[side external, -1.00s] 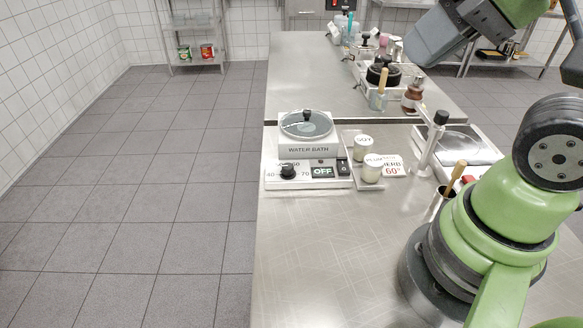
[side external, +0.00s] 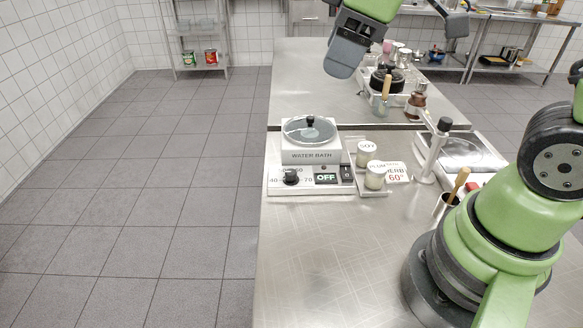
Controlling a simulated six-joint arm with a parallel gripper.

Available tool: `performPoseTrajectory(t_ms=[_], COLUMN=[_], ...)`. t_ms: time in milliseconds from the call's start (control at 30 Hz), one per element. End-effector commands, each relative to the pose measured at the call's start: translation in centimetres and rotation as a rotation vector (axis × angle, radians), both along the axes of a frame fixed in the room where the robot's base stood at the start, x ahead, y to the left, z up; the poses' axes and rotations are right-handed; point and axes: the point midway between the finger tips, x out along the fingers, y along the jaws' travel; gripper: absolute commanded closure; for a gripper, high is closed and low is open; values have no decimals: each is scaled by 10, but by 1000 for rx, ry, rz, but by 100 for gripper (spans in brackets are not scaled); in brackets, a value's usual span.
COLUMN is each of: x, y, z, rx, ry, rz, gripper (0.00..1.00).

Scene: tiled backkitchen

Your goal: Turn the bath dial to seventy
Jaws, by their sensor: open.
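The water bath (side external: 311,156) stands on the steel bench at the left edge, with a glass lid and black knob on top. Its black dial (side external: 290,177) is on the front panel, between the marks 40 at left and 70 at right. The dial's pointer is too small to read. A display beside it reads OFF (side external: 326,178). My gripper (side external: 341,62) hangs in the air above and behind the bath, well apart from the dial. Its fingers are open and look empty.
Two small white-lidded jars (side external: 375,175) and a card reading HERB 60° (side external: 397,173) stand right of the bath. A stand with an upright post (side external: 432,150) is further right. A black pot (side external: 386,79) and bottles are behind. The bench front is clear.

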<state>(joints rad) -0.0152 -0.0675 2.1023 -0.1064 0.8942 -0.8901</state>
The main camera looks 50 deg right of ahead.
Motion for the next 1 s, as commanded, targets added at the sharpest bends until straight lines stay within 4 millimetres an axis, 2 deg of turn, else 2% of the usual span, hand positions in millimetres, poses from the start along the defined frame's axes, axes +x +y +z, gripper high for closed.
performPoseTrajectory(t_ms=[33,200,400,500,767,1000], x=[15,59,88,93,96,95], y=[-1,-3,-6,-7,-7,-7], z=[-13,-64,-126,-146,-173,-217], rx=[-46,-182,-262,-278,-285,-282], ry=[36,129,212,233,247,249], rz=[109,530,948,1078,1169,1165], gripper=[48,48,48,48,48,48])
